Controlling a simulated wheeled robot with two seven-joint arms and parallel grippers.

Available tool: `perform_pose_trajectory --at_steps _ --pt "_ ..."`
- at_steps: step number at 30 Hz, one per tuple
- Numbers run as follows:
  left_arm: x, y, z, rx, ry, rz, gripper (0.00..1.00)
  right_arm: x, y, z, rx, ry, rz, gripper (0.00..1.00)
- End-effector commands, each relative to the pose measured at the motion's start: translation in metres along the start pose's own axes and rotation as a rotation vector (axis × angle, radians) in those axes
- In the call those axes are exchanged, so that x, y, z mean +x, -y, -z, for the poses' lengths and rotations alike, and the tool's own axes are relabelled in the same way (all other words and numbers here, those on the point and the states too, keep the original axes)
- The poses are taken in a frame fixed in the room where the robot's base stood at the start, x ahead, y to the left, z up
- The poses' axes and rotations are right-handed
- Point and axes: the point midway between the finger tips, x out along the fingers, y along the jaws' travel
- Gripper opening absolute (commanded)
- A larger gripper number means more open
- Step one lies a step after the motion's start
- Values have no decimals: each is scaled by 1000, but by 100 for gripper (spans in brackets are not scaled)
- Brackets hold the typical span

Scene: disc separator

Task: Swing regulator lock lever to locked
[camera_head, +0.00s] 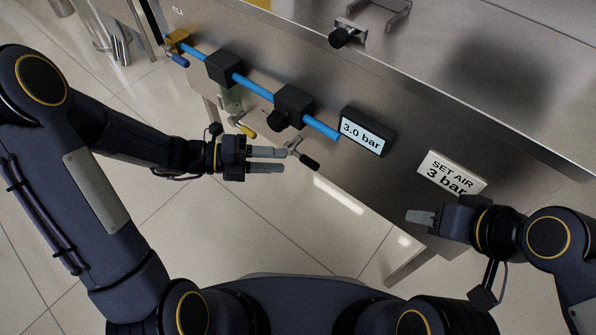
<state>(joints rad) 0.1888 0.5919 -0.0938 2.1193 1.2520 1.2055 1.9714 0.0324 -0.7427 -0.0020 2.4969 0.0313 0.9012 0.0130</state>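The regulator (293,104) is a black block on the blue air line, with a black round knob (277,120) on its front. Below it a small metal lever with a black grip (309,161) sticks out down and right; it looks like the lock lever. My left gripper (286,160) is open, its two grey fingers pointing right, with the tips just left of this lever. I cannot tell whether they touch it. My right gripper (409,216) is by the lower right of the panel, away from the lever; its fingers overlap in view, so their gap is hidden.
A display (362,132) reads 3.0 bar, right of the regulator. A sign (451,174) says SET AIR 3 bar. A yellow-tipped lever (247,131) and a blue-handled valve (179,59) lie to the left. A black knob (340,38) sits above. Open floor lies below the panel.

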Motion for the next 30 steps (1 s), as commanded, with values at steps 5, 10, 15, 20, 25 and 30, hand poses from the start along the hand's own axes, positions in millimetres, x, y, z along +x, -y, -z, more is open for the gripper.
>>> perform_pose_trajectory --at_steps 5,10,15,20,25,30 --pt "11 -24 -9 -152 28 33 40 13 -6 -6 0 -1 0 40" --pt "33 -24 -9 -152 25 34 40 21 -10 -10 0 -1 0 40" --pt "61 -24 -10 -151 25 32 40 32 -14 -16 0 -1 0 40" --pt "79 -22 -11 -151 26 31 40 37 -17 -19 0 -1 0 40" --pt "85 -20 -11 -152 28 32 40 38 -18 -19 0 -1 0 40" --pt "85 -19 -11 -152 28 31 40 38 -17 -19 0 -1 0 40"
